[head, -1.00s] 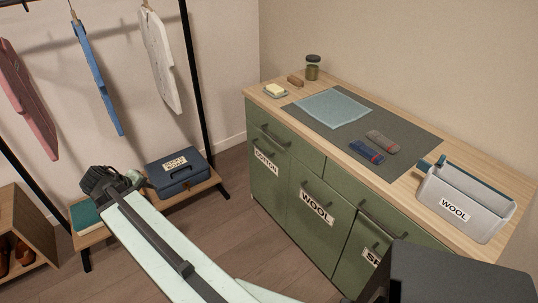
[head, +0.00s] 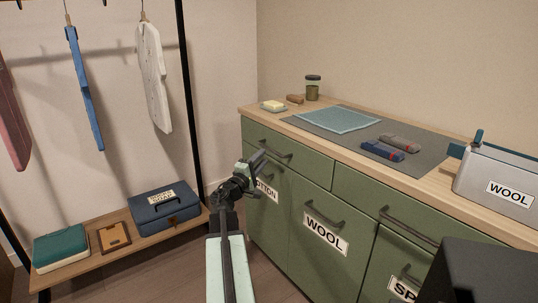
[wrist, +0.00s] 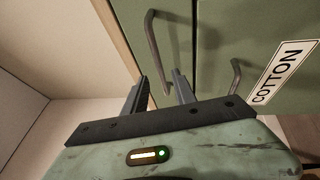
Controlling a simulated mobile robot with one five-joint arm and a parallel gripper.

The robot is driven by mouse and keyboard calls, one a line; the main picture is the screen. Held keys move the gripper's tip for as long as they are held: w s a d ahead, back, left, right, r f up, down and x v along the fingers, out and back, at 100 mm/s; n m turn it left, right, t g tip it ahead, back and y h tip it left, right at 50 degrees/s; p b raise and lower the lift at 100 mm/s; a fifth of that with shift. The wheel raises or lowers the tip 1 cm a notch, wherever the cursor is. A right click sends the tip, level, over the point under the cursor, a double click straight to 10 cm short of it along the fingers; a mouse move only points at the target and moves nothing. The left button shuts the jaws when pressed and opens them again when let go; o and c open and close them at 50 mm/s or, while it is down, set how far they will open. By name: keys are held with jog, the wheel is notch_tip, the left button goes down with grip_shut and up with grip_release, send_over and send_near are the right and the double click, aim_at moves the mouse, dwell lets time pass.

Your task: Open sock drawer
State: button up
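The green cabinet has two upper drawers. The left drawer (head: 310,163) is closed, with a dark bar handle (head: 284,153); neither drawer shows a sock label. The right drawer (head: 365,203) is closed too and has its own handle (head: 407,227). My gripper (head: 260,160) is in front of the cabinet's left end, close to the left drawer's handle. In the wrist view my gripper (wrist: 160,84) has its fingers apart with nothing held. A bar handle (wrist: 152,45) lies ahead, its lower end appearing between the fingertips; contact cannot be told.
Below are doors labelled COTTON (head: 266,190) and WOOL (head: 325,233), with a partly hidden door at right. On top lie rolled socks (head: 382,151), a blue cloth (head: 338,119) and a WOOL bin (head: 500,180). A low bench (head: 120,248) stands left.

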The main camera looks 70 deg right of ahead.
aim_at(269, 148)
jog(key=p+x, duration=0.1)
jog(key=x, duration=0.6)
jog(key=shift+c, duration=0.3)
grip_shut()
jog(key=shift+a, duration=0.15)
dwell(0.8)
